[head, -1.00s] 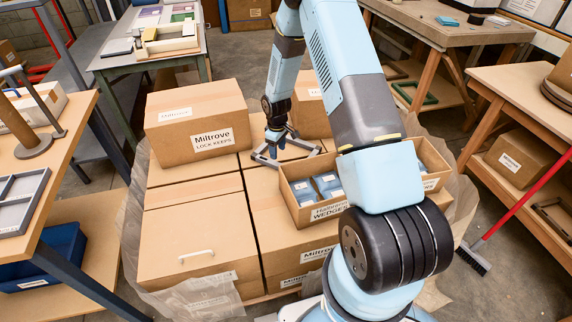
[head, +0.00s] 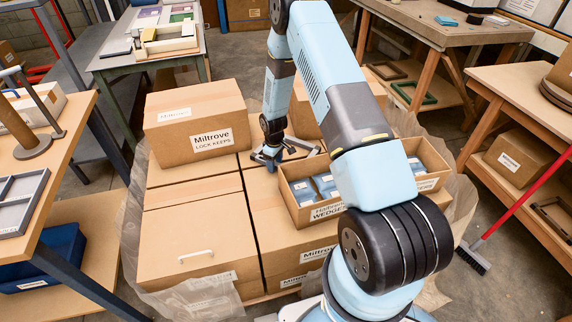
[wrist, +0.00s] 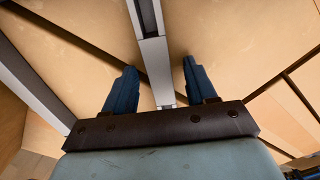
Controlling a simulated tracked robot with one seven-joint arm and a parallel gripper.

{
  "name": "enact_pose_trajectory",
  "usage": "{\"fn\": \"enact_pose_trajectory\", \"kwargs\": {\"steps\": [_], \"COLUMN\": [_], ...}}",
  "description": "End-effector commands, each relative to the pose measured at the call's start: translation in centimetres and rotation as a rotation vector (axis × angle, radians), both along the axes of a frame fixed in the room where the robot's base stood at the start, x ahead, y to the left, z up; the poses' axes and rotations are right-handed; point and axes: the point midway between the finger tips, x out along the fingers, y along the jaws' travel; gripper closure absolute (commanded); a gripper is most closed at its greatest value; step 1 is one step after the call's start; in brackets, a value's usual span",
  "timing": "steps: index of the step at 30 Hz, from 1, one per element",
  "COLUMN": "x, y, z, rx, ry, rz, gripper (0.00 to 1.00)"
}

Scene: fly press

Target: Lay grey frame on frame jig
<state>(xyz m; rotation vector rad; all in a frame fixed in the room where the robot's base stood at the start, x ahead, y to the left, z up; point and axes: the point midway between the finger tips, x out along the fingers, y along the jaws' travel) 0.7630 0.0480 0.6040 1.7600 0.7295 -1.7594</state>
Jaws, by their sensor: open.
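The grey frame (head: 300,146) lies on the carton tops in the middle of the pile, partly hidden behind my arm and gripper. My gripper (head: 266,162) is low over its near left part. In the wrist view my open gripper (wrist: 160,68) has one blue finger on each side of a grey frame bar (wrist: 152,52), with gaps showing. Another bar of the frame crosses the left of that view. A cream fixture with raised edges (head: 168,46), which may be the frame jig, sits on the grey-green table at the back left.
A Miltrove carton (head: 197,122) stands left of my gripper. An open box of blue packets (head: 312,190) stands just right of it, close to my arm. A workbench (head: 440,32) is at the back right. A red-handled broom (head: 520,205) leans at the right.

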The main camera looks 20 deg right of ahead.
Motion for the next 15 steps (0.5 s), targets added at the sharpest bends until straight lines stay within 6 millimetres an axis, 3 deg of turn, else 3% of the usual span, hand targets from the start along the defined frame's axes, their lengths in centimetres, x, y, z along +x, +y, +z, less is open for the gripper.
{"fn": "enact_pose_trajectory", "kwargs": {"steps": [2, 15], "x": [-0.01, -0.03], "y": [-0.01, -0.04], "z": [0.0, 0.02], "rx": [0.0, -0.001], "ry": [0.0, 0.001], "rz": [0.0, -0.001], "gripper": [0.46, 0.88]}}
